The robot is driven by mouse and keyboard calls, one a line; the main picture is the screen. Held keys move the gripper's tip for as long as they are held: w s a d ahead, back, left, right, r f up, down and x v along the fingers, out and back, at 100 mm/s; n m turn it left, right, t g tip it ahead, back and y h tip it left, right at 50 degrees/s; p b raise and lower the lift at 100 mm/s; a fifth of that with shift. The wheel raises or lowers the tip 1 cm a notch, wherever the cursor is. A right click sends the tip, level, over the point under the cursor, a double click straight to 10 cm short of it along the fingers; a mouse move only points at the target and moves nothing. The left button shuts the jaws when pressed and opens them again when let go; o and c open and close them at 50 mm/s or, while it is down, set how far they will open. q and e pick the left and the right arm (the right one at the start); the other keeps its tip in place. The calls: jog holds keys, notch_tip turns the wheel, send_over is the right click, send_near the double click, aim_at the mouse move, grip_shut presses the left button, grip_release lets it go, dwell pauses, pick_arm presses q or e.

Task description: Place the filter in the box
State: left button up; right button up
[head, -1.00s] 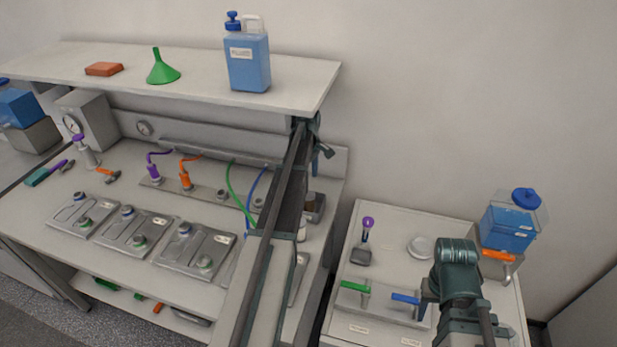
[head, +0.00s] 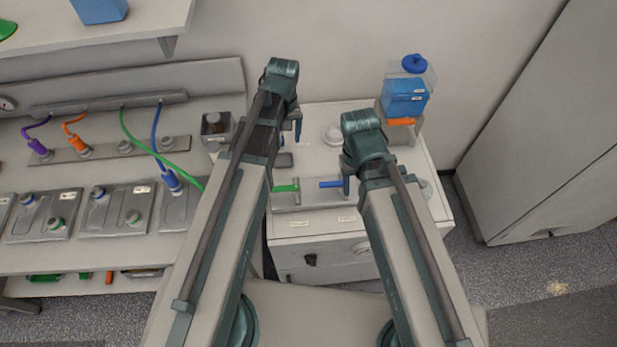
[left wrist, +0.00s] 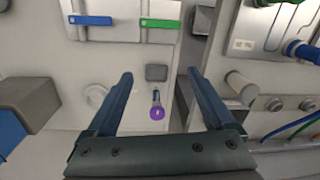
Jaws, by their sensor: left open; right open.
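I cannot tell for sure which thing is the filter. A white round disc (head: 333,135) lies on the cabinet top, also in the left wrist view (left wrist: 96,95). A pale cylinder (left wrist: 240,87) stands on the bench edge. A grey box with a dark inside (head: 217,121) sits at the bench's right end. My left gripper (head: 293,130) is open over the cabinet's left part. In the left wrist view its fingers (left wrist: 160,75) stand apart and empty, with a purple-knobbed tool (left wrist: 157,112) between them in the picture. My right gripper (head: 346,178) is open near the blue handle.
A plate with a green handle (head: 286,188) and a blue handle (head: 330,184) lies at the cabinet's front. A blue-filled container (head: 405,97) stands at the back right. Bench trays (head: 115,207) and a blue cable (head: 155,135) lie left. A shelf (head: 150,30) overhangs the bench.

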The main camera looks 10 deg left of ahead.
pick_arm(q)
jog(key=s+d+m, duration=0.8)
jog(key=s+d, duration=0.1)
jog(key=s, duration=0.4)
jog(key=shift+s+y, duration=0.2)
jog(key=shift+y, duration=0.1)
jog(key=shift+d, duration=0.1)
notch_tip(320, 180, down, 7)
jog(key=b, duration=0.7)
jog(key=shift+f, duration=0.15)
